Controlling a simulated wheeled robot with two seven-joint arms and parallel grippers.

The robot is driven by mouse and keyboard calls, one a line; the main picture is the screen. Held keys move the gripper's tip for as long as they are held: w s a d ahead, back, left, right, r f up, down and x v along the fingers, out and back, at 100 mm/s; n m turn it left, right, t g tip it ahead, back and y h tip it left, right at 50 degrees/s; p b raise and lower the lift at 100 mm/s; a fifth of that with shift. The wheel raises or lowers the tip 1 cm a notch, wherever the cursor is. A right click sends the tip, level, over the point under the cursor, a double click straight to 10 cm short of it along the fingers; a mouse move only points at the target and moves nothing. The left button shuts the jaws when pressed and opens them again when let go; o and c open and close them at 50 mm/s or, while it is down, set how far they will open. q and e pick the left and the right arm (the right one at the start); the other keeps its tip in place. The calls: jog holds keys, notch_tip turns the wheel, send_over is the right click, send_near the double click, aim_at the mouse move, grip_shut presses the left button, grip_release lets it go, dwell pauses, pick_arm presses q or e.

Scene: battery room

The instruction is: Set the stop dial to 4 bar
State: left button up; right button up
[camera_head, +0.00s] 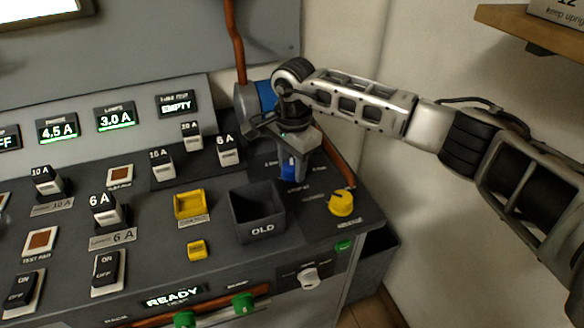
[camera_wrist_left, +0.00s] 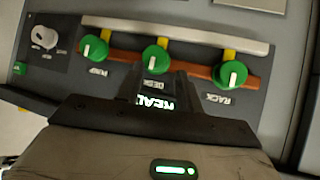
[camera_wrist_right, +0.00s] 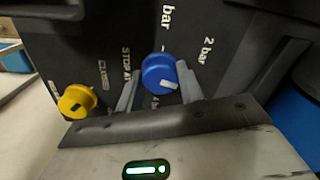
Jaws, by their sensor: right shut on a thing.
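The blue stop dial (camera_head: 289,168) is on the right part of the panel, mostly covered by my right gripper (camera_head: 291,158) in the head view. In the right wrist view the dial (camera_wrist_right: 158,70) sits between the two light fingers (camera_wrist_right: 158,88), which are shut on it. Its white mark points to the lower right there. "2 bar" stands at upper right, another "bar" label above with its number cut off, and a partly hidden "4" label below. My left gripper (camera_wrist_left: 158,88) shows dark fingers apart with nothing between them, over the panel front near the READY display.
A yellow knob (camera_head: 341,203) is near the stop dial, right of the grey OLD bin (camera_head: 258,214). Green knobs (camera_wrist_left: 155,58) and a white knob (camera_wrist_left: 44,37) line the panel front. Several switches stand at left. A wooden shelf (camera_head: 530,32) is at upper right.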

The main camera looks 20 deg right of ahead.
aim_at(290, 167)
jog(key=m+b, duration=0.1)
jog(key=m, duration=0.2)
jog(key=shift+w+m, duration=0.1)
jog(key=shift+m, duration=0.3)
jog(key=m+b, duration=0.1)
jog(key=m, duration=0.2)
jog(key=shift+m, duration=0.3)
jog(key=m, duration=0.4)
jog(key=shift+b, duration=0.3)
jog(key=shift+r+m+h, duration=0.1)
jog(key=shift+m+h, duration=0.2)
jog(key=shift+m, duration=1.6)
jog(key=o, duration=1)
notch_tip(290, 167, up, 16)
jog(key=b, duration=0.1)
jog(key=shift+a, duration=0.2)
